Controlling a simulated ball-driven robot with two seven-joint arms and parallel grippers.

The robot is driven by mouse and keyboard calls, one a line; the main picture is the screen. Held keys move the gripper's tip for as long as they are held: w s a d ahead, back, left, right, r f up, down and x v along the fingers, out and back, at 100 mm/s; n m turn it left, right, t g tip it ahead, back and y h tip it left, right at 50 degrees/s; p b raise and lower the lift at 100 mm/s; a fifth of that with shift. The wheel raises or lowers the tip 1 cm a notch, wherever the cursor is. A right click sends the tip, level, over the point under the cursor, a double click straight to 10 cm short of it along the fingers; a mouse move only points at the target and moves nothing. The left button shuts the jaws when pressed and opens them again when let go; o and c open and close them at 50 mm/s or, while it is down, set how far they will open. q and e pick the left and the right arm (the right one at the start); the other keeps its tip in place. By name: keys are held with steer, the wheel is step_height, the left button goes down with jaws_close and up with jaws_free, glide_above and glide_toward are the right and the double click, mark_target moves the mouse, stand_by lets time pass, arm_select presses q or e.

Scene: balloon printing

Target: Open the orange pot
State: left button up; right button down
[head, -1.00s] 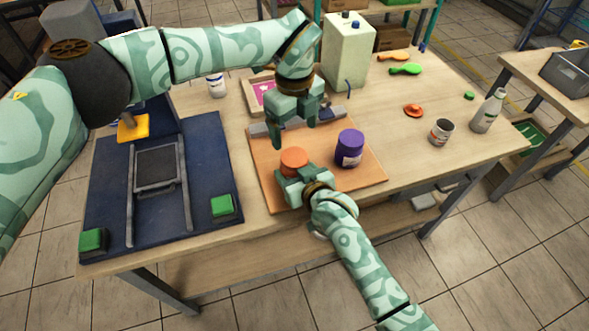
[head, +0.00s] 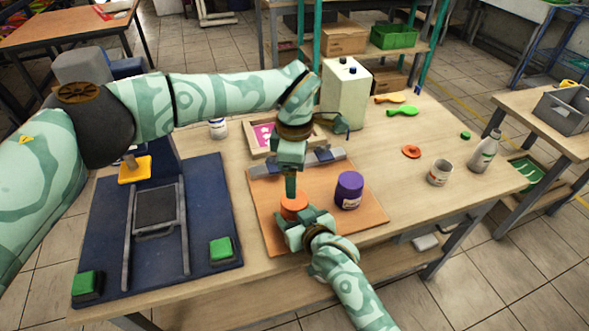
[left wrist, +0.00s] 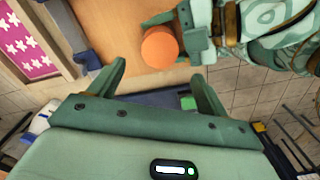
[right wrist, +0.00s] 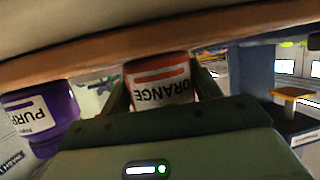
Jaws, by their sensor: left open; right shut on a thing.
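The orange pot (head: 293,204) stands on the orange-brown board (head: 262,229), its round orange top showing from above. My right gripper (head: 300,226) is shut on its side; the right wrist view shows the pot (right wrist: 158,85) between the fingers, with the label "ORANGE" upside down. My left gripper (head: 291,190) is open and points down just above the pot. In the left wrist view the round orange top (left wrist: 160,47) lies just beyond and between the open fingertips (left wrist: 158,70), apart from them. The left gripper partly covers the pot in the head view.
A purple pot (head: 348,190) stands close to the right on the board. A screen frame (head: 262,139) and a pale canister (head: 345,95) are behind. A press on a blue base (head: 212,190) is left. An orange-red disc (head: 411,152), a cup (head: 439,172) and a bottle (head: 484,152) are right.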

mark_target(295, 211)
arm_select(q)
steer(key=m, duration=1.2)
steer(key=shift+f+m, duration=0.3)
steer(key=shift+m, duration=0.1)
step_height(295, 211, down, 7)
steer(key=shift+f, duration=0.2)
steer(key=shift+c, duration=0.4)
steer(key=c, duration=0.9)
steer(key=n, duration=0.5)
steer(key=shift+c, duration=0.2)
steer(key=n, duration=0.5)
